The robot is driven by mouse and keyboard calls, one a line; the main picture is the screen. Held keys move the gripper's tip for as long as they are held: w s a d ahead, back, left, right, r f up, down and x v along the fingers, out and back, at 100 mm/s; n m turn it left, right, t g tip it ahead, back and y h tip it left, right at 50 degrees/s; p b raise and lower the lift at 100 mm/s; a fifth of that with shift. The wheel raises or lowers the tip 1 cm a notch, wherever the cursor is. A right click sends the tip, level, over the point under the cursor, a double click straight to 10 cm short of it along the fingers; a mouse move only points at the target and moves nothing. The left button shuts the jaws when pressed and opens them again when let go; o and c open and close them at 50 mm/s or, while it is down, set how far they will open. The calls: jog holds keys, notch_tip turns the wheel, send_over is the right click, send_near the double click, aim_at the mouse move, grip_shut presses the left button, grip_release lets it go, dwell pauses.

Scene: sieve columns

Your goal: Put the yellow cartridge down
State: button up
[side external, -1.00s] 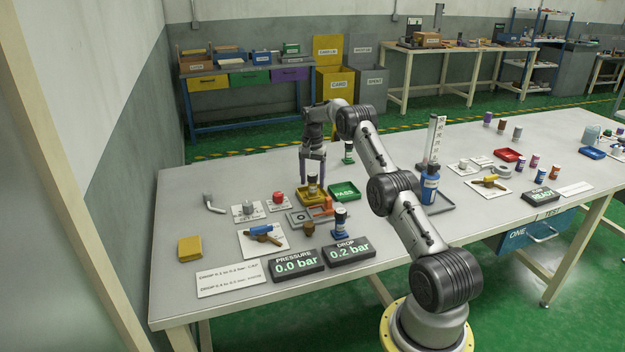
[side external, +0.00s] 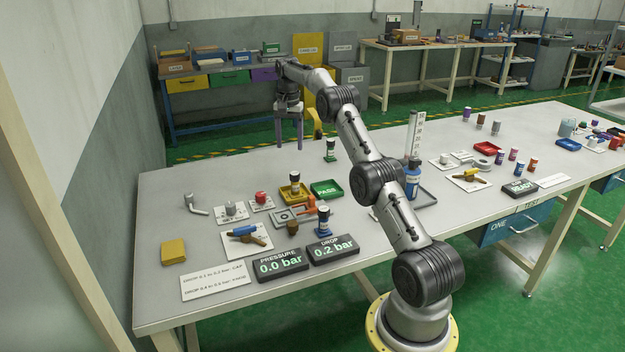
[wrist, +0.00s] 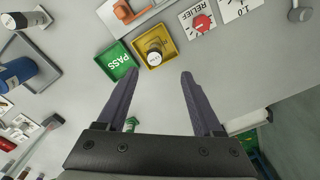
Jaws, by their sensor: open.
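A cartridge (side external: 295,181) with dark and pale bands stands upright in the small yellow tray (side external: 286,199). In the wrist view the cartridge (wrist: 154,52) shows a brownish end in the yellow tray (wrist: 168,37); I cannot tell that its body is yellow. My gripper (side external: 289,144) is open and empty, well above the bench and apart from the cartridge. In the wrist view my gripper's fingertips (wrist: 152,78) are spread wide, with the tray beyond them.
A green PASS tray (side external: 327,189) sits right beside the yellow tray. Similar cartridges stand on a blue base (side external: 324,222) and a green base (side external: 330,152). A red-knobbed relief card (side external: 261,201) lies left. Bench is clear at the back left.

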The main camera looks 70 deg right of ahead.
jog(key=s+a+r+n+t, duration=0.1)
jog(key=a+r+n, duration=0.2)
jog(key=a+r, duration=0.65)
jog(key=s+a+r+n+t, duration=0.1)
jog(key=s+a+r+n, duration=0.15)
jog(key=a+r, duration=0.65)
jog(key=s+a+f+n+t, duration=0.1)
jog(key=s+a+n, duration=0.1)
jog(key=s+a, duration=0.35)
jog(key=s+a+n, duration=0.3)
jog(key=a, duration=0.6)
jog(key=s+a+f+n+t, duration=0.1)
jog(key=s+a+f, duration=0.3)
jog(key=s, duration=0.4)
jog(key=s+a+f+n+t, duration=0.1)
jog(key=s+a+f+n, duration=0.3)
jog(key=s, duration=0.4)
jog(key=shift+s+a+n, duration=0.35)
jog(key=shift+a, duration=0.25)
jog(key=shift+f, duration=0.1)
